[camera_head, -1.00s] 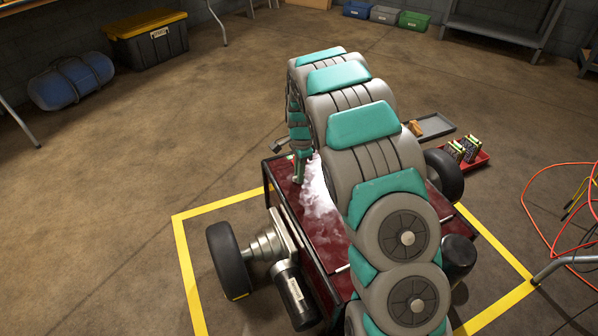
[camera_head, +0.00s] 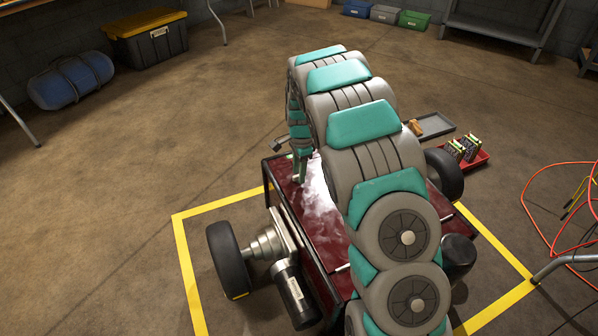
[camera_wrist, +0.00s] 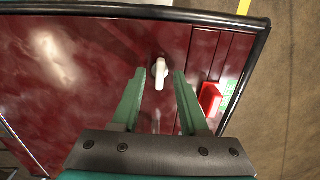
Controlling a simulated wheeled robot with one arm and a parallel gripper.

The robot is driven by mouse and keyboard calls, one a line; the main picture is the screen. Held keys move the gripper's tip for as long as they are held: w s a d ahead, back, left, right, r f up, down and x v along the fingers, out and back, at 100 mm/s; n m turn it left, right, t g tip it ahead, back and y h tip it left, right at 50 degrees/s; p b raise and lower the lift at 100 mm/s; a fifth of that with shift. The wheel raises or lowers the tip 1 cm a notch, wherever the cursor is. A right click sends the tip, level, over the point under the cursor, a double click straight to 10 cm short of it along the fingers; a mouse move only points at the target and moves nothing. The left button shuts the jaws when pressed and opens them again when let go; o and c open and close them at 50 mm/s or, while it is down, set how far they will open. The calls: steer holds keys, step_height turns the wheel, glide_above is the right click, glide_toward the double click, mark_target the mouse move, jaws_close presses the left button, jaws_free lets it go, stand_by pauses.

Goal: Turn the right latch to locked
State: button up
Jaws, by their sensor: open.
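A small white latch handle (camera_wrist: 160,74) stands on the dark red panel (camera_wrist: 60,60) in the wrist view. It lies between and just beyond the fingertips of my gripper (camera_wrist: 156,76). The two green fingers are open, one on each side of the handle, with no clear contact. In the head view my gripper (camera_head: 300,170) points down at the left far part of the dark red cart top (camera_head: 322,240). The latch is hidden in the head view by my arm and gripper.
A red block (camera_wrist: 210,98) beside a green label (camera_wrist: 229,88) sits right of the fingers, near the black panel edge. A wheel (camera_head: 229,260) sticks out at the cart's left. A grey tray (camera_head: 432,126) and a red tray (camera_head: 478,160) lie behind right. Yellow tape (camera_head: 184,262) marks the floor.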

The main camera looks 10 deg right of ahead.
step_height(320, 180, up, 7)
steer(key=shift+d, duration=0.15)
steer(key=shift+s+r, duration=0.1)
steer(key=shift+r, duration=0.15)
steer(key=shift+s+r, duration=0.1)
steer(key=s+r+n, duration=0.2)
steer(key=s+r, duration=0.2)
steer(key=s, duration=0.3)
steer(key=s+r+n+g+p, duration=0.1)
steer(key=s+r+n, duration=0.25)
steer(key=s, duration=0.35)
steer(key=s+r+n, duration=0.1)
steer(key=s+r, duration=0.3)
steer(key=s, duration=0.2)
steer(key=s+r+n+g+p, duration=0.1)
steer(key=s+n, duration=0.8)
steer(key=s, duration=1.6)
steer(key=shift+a+r+h, duration=0.25)
steer(key=shift+a+h, duration=0.05)
steer(key=shift+a, duration=0.1)
